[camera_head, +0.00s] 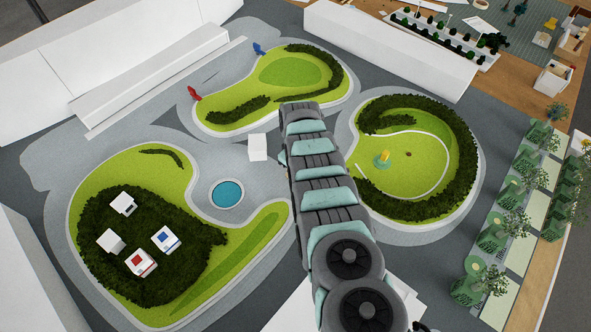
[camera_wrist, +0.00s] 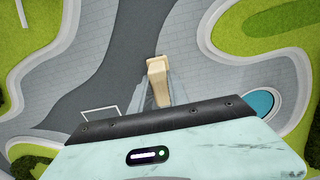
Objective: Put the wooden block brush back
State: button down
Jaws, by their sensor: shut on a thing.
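The wooden block brush (camera_wrist: 158,75) is pale and blocky. In the wrist view it sits at the end of my gripper (camera_wrist: 157,92), which is shut on it. Its lower part is hidden between the fingers and behind the mint-coloured wrist housing. Grey paving and a dark path lie beneath it. I cannot tell its height above them. In the head view, my arm hides the gripper and the brush.
A round blue pool (camera_head: 227,193) and a white cube (camera_head: 257,147) stand left of my arm. Raised green islands (camera_head: 290,70) surround the paving. Small white, red and blue boxes (camera_head: 140,262) sit at lower left. Green planters (camera_head: 495,230) line the right.

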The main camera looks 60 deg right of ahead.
jog(key=c, duration=1.2)
grip_release()
notch_tip(320, 180, up, 3)
jog(key=shift+a+f+p, duration=0.1)
jog(key=shift+p, duration=1.05)
jog(key=shift+r, duration=4)
